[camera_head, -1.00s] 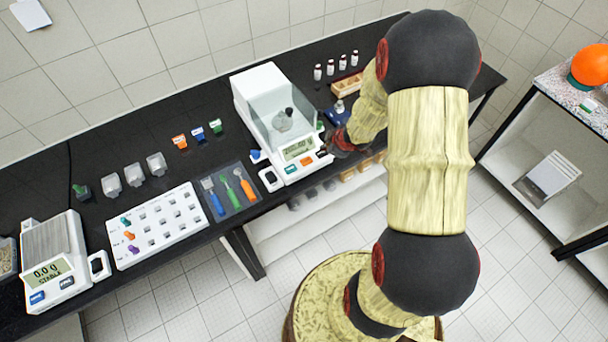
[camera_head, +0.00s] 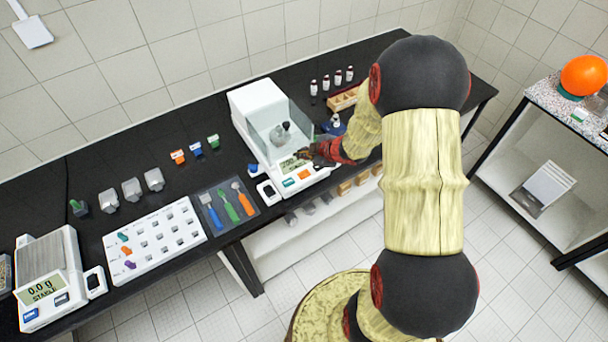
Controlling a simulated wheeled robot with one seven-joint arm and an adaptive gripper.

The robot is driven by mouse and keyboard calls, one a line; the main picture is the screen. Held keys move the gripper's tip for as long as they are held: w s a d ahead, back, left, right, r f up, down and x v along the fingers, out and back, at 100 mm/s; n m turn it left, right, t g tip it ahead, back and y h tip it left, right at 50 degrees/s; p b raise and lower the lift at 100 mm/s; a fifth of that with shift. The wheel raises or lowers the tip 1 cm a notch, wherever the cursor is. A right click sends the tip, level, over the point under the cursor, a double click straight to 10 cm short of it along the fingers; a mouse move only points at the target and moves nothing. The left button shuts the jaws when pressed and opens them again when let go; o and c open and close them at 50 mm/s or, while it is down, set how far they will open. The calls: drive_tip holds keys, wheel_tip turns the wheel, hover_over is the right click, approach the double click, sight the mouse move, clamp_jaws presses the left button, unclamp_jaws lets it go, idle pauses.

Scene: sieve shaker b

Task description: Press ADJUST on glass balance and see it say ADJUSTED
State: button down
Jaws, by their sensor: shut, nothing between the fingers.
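The glass balance (camera_head: 252,100) stands on the black bench, a white box with clear glass panes. A grey weight with a dark knob (camera_head: 281,133) sits inside its chamber. Its display (camera_head: 290,166) is lit greenish, but its text is too small and partly covered to read. On its front panel are a teal button (camera_head: 289,182) and an orange button (camera_head: 304,174); their labels are not legible. My gripper (camera_head: 306,155) is shut and empty, in front of the balance at the display's right end, above and behind the orange button. I cannot tell whether it touches the balance.
A small white-and-black device (camera_head: 267,190) stands left of the balance's front. A dark tray (camera_head: 228,219) of coloured-handled tools lies farther left. A second balance (camera_head: 47,262) reads 0.0 g STABLE. A blue item (camera_head: 334,125) and a wooden block (camera_head: 343,98) stand right of the glass balance.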

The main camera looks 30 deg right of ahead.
sight(303, 175)
drive_tip(key=shift+f+b, duration=3.55)
drive_tip(key=shift+f, duration=0.6)
drive_tip(key=shift+f, duration=0.1)
drive_tip(key=shift+f, duration=0.25)
drive_tip(key=shift+f+b, duration=0.5)
drive_tip(key=shift+f, duration=0.05)
drive_tip(key=shift+r, duration=0.1)
drive_tip(key=shift+r+p, duration=0.85)
drive_tip(key=shift+p, duration=0.05)
wheel_tip(303, 175, up, 5)
drive_tip(key=p, duration=0.5)
